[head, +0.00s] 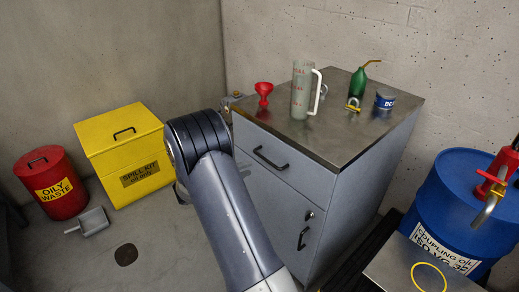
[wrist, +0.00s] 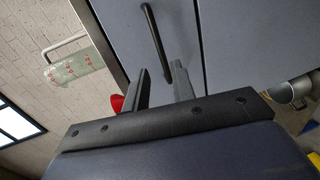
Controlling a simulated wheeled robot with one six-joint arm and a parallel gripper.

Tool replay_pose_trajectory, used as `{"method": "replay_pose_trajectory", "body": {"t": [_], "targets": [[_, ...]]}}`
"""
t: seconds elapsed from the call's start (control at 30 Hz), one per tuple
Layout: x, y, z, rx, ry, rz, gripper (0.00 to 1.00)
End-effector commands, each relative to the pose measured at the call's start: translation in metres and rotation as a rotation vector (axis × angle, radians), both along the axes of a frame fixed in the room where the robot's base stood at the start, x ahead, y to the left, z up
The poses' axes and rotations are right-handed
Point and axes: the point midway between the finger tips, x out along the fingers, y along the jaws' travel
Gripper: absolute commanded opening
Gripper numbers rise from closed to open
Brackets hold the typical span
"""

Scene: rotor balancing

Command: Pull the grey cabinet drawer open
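The grey cabinet (head: 345,200) stands against the back wall with a steel top. Its upper drawer (head: 300,178) looks shut, with its front flush with the cabinet. In the wrist view the drawer front (wrist: 110,30) and handle (wrist: 154,38) are straight ahead. My gripper (wrist: 158,68) is open, its two fingers apart near one end of the handle. I cannot tell whether they touch it. The gripper is hidden behind my arm in the head view.
A lower door handle (head: 302,238) is below the drawer. On top stand a red funnel (head: 263,91), a clear jug (head: 301,92), a green oil can (head: 358,83) and a blue tin (head: 385,100). A yellow spill bin (head: 122,150) is left; a blue drum (head: 455,210) is right.

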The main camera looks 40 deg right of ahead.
Motion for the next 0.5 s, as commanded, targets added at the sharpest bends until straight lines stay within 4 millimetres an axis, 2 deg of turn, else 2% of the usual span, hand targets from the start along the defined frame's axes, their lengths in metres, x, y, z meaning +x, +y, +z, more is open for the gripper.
{"method": "replay_pose_trajectory", "body": {"t": [0.17,0.5], "targets": [[0.002,-0.018,-0.004,-0.004,-0.004,-0.004,0.25],[0.006,-0.08,-0.017,-0.002,-0.001,-0.003,0.25]]}}
